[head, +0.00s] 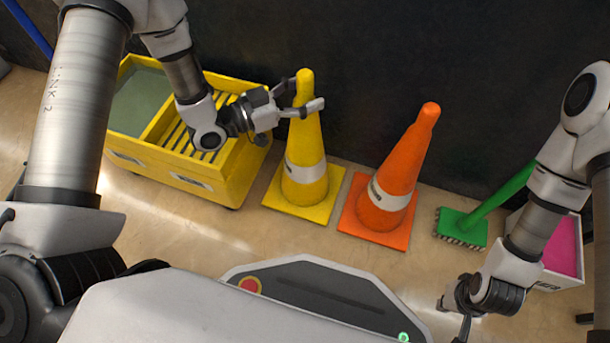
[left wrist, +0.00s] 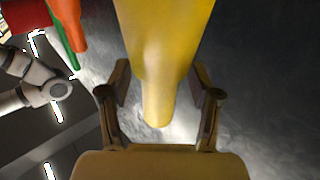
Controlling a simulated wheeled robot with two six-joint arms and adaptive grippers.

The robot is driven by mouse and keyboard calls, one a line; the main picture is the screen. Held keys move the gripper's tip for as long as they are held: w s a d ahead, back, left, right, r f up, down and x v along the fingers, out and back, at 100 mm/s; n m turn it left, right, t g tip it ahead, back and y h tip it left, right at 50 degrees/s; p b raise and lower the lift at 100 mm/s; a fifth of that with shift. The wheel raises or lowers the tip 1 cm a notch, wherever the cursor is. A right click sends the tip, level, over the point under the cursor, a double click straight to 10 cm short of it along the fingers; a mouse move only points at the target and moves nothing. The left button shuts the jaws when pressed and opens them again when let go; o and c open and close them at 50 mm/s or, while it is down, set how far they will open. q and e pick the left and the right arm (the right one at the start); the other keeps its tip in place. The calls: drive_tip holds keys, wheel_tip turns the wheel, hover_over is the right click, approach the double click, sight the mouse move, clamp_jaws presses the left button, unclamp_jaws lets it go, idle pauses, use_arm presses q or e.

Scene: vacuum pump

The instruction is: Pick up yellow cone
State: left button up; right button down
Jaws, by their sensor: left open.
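The yellow cone (head: 305,165) with a white band stands upright on the floor against the dark wall. My left gripper (head: 303,104) is open at the upper part of the cone, with its fingers on either side of it. In the left wrist view the cone (left wrist: 160,60) reaches between the two open fingers (left wrist: 160,105), with gaps visible on both sides near its tip. My right gripper (head: 455,318) is low at the right, away from the cone; its fingers are too small and partly hidden to judge.
An orange cone (head: 392,180) stands close to the right of the yellow one. A yellow mop bucket (head: 215,190) is close on the left. A green brush (head: 462,228) and a white box with pink contents (head: 565,245) are at the right. Floor in front is clear.

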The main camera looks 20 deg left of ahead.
use_arm(q)
clamp_jaws()
